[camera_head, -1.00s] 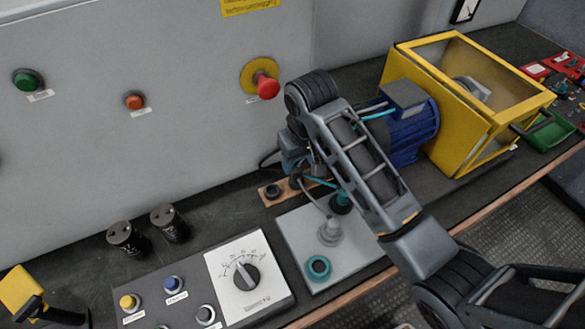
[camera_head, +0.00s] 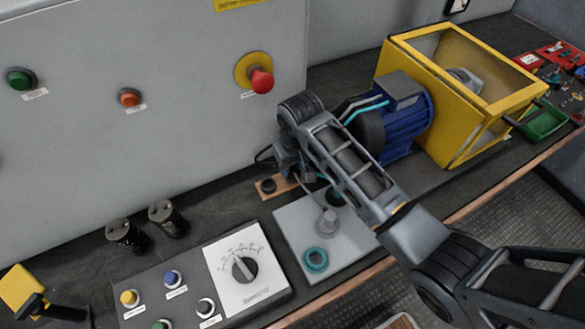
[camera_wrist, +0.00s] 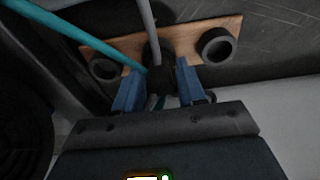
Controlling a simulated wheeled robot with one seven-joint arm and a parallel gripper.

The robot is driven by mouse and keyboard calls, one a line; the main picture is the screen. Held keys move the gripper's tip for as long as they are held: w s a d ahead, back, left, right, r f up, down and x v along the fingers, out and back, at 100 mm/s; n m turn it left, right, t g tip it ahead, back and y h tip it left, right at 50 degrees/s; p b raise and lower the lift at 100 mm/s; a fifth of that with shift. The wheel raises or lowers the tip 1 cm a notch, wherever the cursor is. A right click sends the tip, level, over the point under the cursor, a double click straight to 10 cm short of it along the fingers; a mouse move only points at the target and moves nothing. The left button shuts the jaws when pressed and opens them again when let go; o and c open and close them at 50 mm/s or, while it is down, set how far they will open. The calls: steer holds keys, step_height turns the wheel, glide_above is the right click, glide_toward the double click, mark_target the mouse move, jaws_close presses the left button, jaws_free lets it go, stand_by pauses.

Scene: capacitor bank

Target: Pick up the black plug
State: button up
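The black plug (camera_wrist: 160,80) shows in the wrist view between the two blue fingers of my gripper (camera_wrist: 158,76). It is at the wooden strip (camera_wrist: 125,52), in front of the middle socket, with a grey cable rising behind it. The fingers stand on either side of it; whether they press on it is too dark to tell. Black ring sockets lie to the left (camera_wrist: 104,68) and right (camera_wrist: 217,47). In the head view my gripper (camera_head: 293,172) is low over the strip (camera_head: 286,184), and my arm hides the plug.
A teal cable (camera_wrist: 70,32) crosses close to my gripper. A blue motor (camera_head: 405,115) and yellow guard box (camera_head: 450,145) stand to the right. A grey plate (camera_head: 297,238) with a teal ring (camera_head: 316,260) lies in front. The grey cabinet wall (camera_head: 150,150) is behind.

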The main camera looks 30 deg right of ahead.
jaws_close()
